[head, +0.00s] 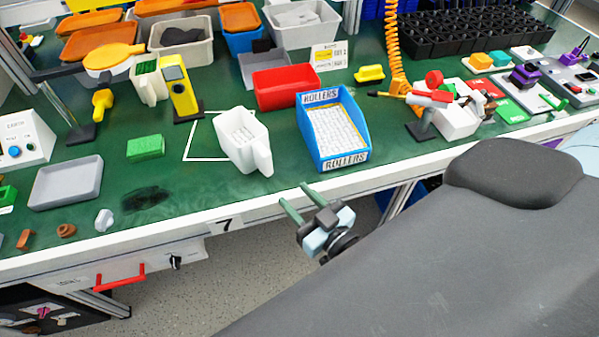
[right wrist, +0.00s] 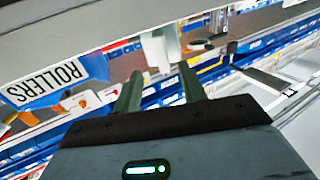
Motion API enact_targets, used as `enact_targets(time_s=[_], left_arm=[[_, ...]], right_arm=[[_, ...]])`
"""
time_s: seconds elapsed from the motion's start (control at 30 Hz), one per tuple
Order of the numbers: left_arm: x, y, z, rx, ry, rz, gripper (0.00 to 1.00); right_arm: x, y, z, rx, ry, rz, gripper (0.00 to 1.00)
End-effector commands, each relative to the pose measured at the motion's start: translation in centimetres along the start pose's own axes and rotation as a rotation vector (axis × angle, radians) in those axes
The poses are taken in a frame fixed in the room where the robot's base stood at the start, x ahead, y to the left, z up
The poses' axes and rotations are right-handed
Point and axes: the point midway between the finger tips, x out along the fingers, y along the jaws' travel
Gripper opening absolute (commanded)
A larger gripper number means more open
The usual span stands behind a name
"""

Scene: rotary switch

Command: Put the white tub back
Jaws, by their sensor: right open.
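The white tub (head: 262,157) stands on the green bench top, its narrow lip or handle towards the front right. Small white pieces seem to lie in it. A white outlined square (head: 187,143) is marked on the bench; the tub overlaps its right side, and the rest of the outline lies left of and behind it. My right gripper (head: 298,196) is open and empty at the front edge of the bench, in front of and right of the tub, apart from it. Its two fingers also show in the right wrist view (right wrist: 160,78). My left gripper is out of view.
A blue ROLLERS bin (head: 345,158) stands close right of the tub and also shows in the right wrist view (right wrist: 85,68). A red bin (head: 287,97) is behind. A yellow device (head: 180,92) and a green block (head: 146,148) are left. Bare bench lies along the front edge.

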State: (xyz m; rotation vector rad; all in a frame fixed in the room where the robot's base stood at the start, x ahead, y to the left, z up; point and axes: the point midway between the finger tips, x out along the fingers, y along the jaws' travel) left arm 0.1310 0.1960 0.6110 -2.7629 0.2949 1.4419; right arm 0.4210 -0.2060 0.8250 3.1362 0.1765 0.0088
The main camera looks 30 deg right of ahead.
Motion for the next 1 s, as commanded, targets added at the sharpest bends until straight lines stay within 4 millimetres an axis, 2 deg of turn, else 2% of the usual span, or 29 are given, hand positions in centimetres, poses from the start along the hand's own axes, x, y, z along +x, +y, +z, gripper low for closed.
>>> enact_targets(time_s=[0.4,0.47,0.53,0.57,0.67,0.7,0.77,0.8,0.9,1.0], left_arm=[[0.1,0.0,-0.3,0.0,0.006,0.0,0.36],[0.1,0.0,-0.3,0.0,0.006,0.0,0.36],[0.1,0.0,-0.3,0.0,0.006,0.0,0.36],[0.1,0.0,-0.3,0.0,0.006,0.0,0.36],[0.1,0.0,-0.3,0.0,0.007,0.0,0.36],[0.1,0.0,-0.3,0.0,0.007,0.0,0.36],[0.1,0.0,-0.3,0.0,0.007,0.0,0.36],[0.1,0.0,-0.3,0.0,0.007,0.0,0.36],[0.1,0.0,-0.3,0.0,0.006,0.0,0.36],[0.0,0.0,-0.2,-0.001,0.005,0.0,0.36]], right_arm=[[-0.1,0.0,0.1,0.001,-0.002,0.0,0.41],[-0.5,0.0,0.7,0.003,-0.023,0.001,0.41],[-1.8,-0.1,2.6,0.004,-0.084,0.005,0.41],[-2.8,-0.2,3.8,0.007,-0.124,0.007,0.41],[-7.2,-0.6,8.9,0.011,-0.305,0.008,0.41],[-9.6,-0.9,11.0,0.015,-0.389,0.006,0.41],[-13.2,-1.4,13.9,0.018,-0.513,-0.004,0.41],[-15.7,-1.8,15.6,0.022,-0.591,-0.013,0.41],[-21.4,-2.8,18.6,0.028,-0.759,-0.042,0.41],[-25.7,-3.6,20.3,0.036,-0.876,-0.07,0.41]])
